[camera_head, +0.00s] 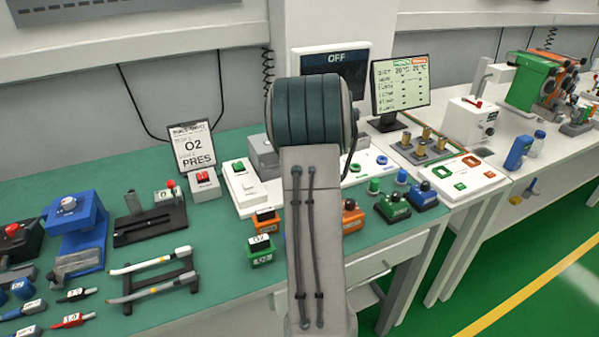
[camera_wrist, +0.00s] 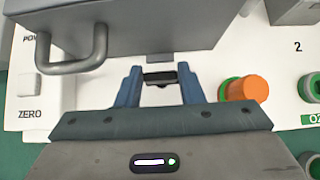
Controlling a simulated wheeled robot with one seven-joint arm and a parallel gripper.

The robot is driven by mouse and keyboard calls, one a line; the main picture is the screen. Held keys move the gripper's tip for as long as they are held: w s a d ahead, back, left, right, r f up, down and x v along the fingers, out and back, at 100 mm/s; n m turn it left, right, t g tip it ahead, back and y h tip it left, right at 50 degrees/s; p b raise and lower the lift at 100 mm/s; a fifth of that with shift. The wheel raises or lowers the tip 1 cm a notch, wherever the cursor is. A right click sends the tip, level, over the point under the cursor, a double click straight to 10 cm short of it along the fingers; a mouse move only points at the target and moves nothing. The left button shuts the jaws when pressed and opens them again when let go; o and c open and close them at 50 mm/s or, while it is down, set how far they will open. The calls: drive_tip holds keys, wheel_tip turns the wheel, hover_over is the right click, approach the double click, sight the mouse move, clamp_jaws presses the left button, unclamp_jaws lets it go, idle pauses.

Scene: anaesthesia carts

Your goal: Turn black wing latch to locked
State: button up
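In the wrist view my gripper (camera_wrist: 160,84) shows two blue fingers that stand apart, below the front of a grey box (camera_wrist: 130,25). A small black piece (camera_wrist: 160,77), which may be the wing latch, lies between the fingertips and spans most of the gap. I cannot tell whether the fingers touch it or which way the latch is turned. In the head view my own arm hides the gripper and the latch.
A grey bar handle (camera_wrist: 85,60) juts from the box at the left, close to the left finger. An orange knob (camera_wrist: 248,90) stands right of the right finger. A white panel (camera_wrist: 95,95) lies beneath. In the head view, several devices crowd the green bench, including a blue fixture (camera_head: 80,225).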

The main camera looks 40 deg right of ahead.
drive_tip(key=shift+d+n, duration=0.1)
drive_tip(key=shift+n, duration=0.2)
drive_tip(key=n+y, duration=0.1)
drive_tip(key=n+y+p, duration=0.1)
drive_tip(key=n, duration=0.1)
drive_tip(key=n+y+p, duration=0.1)
drive_tip(key=y, duration=0.1)
drive_tip(key=shift+d+n, duration=0.3)
drive_tip(key=shift+n, duration=0.1)
drive_tip(key=n+g+y+p, duration=0.1)
drive_tip(key=n+y, duration=0.1)
drive_tip(key=n, duration=0.1)
drive_tip(key=n+g+y+p, duration=0.1)
drive_tip(key=n+y, duration=0.1)
drive_tip(key=n, duration=0.1)
drive_tip(key=shift+w+d+g+p, duration=0.15)
drive_tip(key=shift+g+p, duration=0.15)
drive_tip(key=shift+n+y, duration=0.3)
drive_tip(key=o, duration=1)
drive_tip(key=shift+r, duration=0.1)
